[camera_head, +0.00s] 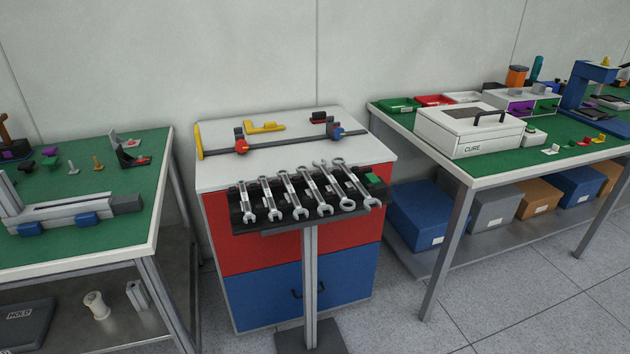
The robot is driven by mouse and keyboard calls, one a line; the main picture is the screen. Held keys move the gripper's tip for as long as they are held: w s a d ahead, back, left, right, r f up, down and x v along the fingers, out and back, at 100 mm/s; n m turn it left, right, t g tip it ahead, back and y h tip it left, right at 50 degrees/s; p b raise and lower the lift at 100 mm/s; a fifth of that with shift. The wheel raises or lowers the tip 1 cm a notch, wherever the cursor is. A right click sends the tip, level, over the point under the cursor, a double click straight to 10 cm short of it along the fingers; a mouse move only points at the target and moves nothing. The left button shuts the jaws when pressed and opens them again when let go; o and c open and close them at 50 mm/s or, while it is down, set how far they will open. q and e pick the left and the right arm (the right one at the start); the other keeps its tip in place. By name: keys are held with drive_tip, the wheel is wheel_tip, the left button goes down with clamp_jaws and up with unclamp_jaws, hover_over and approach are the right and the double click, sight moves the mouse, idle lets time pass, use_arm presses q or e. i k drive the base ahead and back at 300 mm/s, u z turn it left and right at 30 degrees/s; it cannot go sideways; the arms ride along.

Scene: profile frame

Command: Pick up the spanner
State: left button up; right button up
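Several silver spanners lie side by side on a black rack (238,218) on a grey post in the middle of the head view. The leftmost spanner (246,200) and the rightmost spanner (357,186) are at the rack's two ends, with others such as this middle spanner (295,197) between them. Neither of my grippers is in view.
A white-topped cabinet (215,175) with red and blue fronts stands behind the rack. Green-topped benches stand at the left (100,225) and the right (460,170). A white box (470,130) marked CURE sits on the right bench. Floor (510,300) is clear at the front right.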

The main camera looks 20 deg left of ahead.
sight(297, 206)
drive_tip(key=i, duration=0.4)
drive_tip(key=u, duration=1.1)
